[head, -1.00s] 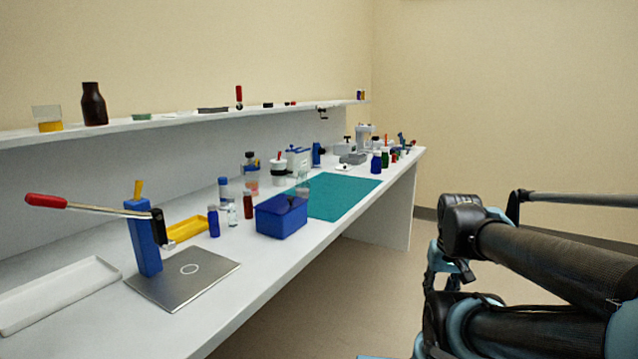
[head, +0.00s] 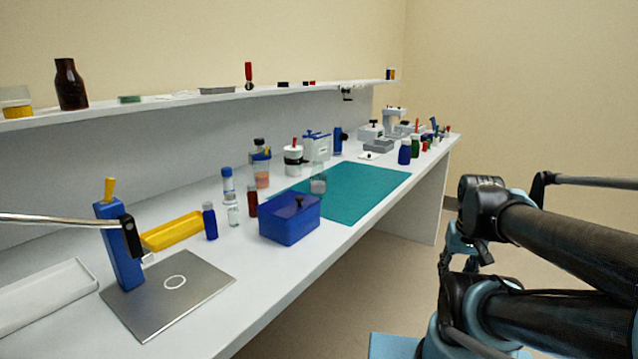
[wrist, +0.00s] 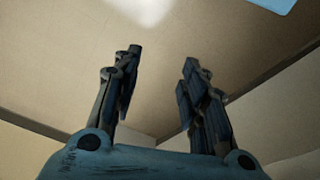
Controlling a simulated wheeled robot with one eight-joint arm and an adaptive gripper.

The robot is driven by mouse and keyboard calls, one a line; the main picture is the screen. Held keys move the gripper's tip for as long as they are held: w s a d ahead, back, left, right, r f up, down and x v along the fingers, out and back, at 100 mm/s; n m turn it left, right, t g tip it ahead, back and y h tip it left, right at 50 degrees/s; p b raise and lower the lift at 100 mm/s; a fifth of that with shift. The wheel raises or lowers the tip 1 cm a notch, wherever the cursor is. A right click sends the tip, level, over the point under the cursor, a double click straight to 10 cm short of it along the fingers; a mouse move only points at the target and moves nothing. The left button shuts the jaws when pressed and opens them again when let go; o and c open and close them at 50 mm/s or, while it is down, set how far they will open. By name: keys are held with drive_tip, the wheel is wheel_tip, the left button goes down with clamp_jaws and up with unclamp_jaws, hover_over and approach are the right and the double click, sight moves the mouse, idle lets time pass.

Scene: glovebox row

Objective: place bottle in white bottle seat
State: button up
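Several small bottles stand on the white bench in the head view: a blue bottle (head: 210,221), a clear vial (head: 233,211), a blue-capped bottle (head: 227,183), a red-brown bottle (head: 252,202) and a clear bottle (head: 318,182) by the teal mat. I cannot tell which bottle the task means. A white ring (head: 175,282) lies on a grey metal plate; I cannot tell whether it is the white bottle seat. My gripper (wrist: 162,58) shows in the wrist view with its fingers apart, empty, over bare floor, away from the bottles. I cannot make it out in the head view.
A blue lidded box (head: 288,224) stands near the bench's front edge, beside the teal mat (head: 365,192). A lever press (head: 122,245), a yellow tray (head: 172,232) and a white tray (head: 40,297) are at left. A shelf (head: 190,97) runs behind. Floor in front is clear.

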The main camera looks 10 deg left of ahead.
drive_tip(key=o, duration=0.5)
drive_tip(key=shift+s+a+r, duration=0.15)
drive_tip(key=shift+s+r, duration=0.15)
drive_tip(key=shift+r, duration=0.25)
drive_tip(key=shift+c, duration=0.2)
drive_tip(key=w+a+r+m+g+y, duration=0.1)
drive_tip(key=w+a+r+m, duration=0.2)
drive_tip(key=w+a+r, duration=0.5)
drive_tip(key=w+a+r+m+y, duration=0.1)
drive_tip(key=w+a+r+m, duration=0.2)
drive_tip(key=w+a+r, duration=0.5)
drive_tip(key=w+a+r+m+g+y, duration=0.1)
drive_tip(key=w+a+r+m, duration=0.35)
drive_tip(key=a+r, duration=0.35)
drive_tip(key=w+a+r+m+g+y, duration=0.1)
drive_tip(key=w+a+r+m+g, duration=0.15)
drive_tip(key=w+a+r, duration=0.6)
hover_over(314, 175)
drive_tip(key=w+d, duration=0.1)
drive_tip(key=w, duration=0.2)
wheel_tip(314, 175, down, 13)
drive_tip(key=shift+m+t, duration=0.25)
drive_tip(key=shift+m, duration=0.05)
drive_tip(key=shift+s+d+x, duration=0.1)
drive_tip(key=shift+x, duration=1.35)
drive_tip(key=shift+s+d+x, duration=0.1)
drive_tip(key=shift+d+x, duration=0.05)
drive_tip(key=shift+x, duration=1.3)
